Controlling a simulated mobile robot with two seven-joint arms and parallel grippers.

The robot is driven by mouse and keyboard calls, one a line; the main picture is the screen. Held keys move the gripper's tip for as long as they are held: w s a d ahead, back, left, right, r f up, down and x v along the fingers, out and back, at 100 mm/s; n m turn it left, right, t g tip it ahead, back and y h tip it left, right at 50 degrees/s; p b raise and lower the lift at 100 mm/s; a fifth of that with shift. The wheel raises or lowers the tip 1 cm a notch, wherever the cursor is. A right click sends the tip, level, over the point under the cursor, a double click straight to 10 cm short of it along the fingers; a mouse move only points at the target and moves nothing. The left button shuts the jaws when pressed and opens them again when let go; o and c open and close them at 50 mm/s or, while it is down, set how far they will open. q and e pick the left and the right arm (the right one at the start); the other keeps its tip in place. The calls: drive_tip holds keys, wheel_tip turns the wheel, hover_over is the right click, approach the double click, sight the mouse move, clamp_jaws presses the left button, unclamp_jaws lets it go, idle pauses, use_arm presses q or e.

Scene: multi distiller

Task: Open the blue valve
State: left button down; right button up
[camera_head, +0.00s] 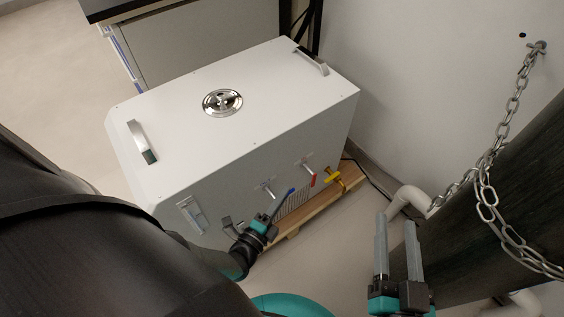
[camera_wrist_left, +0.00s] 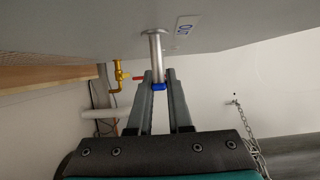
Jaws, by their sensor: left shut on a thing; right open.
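The blue valve handle (camera_head: 291,191) is on the front of the white distiller (camera_head: 222,140), near its lower edge. In the left wrist view the blue handle (camera_wrist_left: 158,86) sits at the lower end of a metal stem (camera_wrist_left: 154,48), between my left fingertips. My left gripper (camera_head: 286,197) is shut on the blue handle. The fingers partly hide it in both views. My right gripper (camera_head: 396,222) is open and empty, to the right of the distiller and apart from it.
A red valve handle (camera_head: 313,180) and a yellow valve (camera_head: 333,176) are just right of the blue one. The distiller stands on a wooden base (camera_head: 318,208). A hanging chain (camera_head: 487,195), a dark cylinder (camera_head: 535,160) and a white pipe (camera_head: 410,197) are near my right gripper.

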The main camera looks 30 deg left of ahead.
use_arm(q)
drive_tip(key=shift+a, duration=0.1)
idle(0.7)
drive_tip(key=c, duration=0.8)
unclamp_jaws()
drive_tip(key=shift+c, duration=0.2)
drive_tip(key=shift+r, duration=0.1)
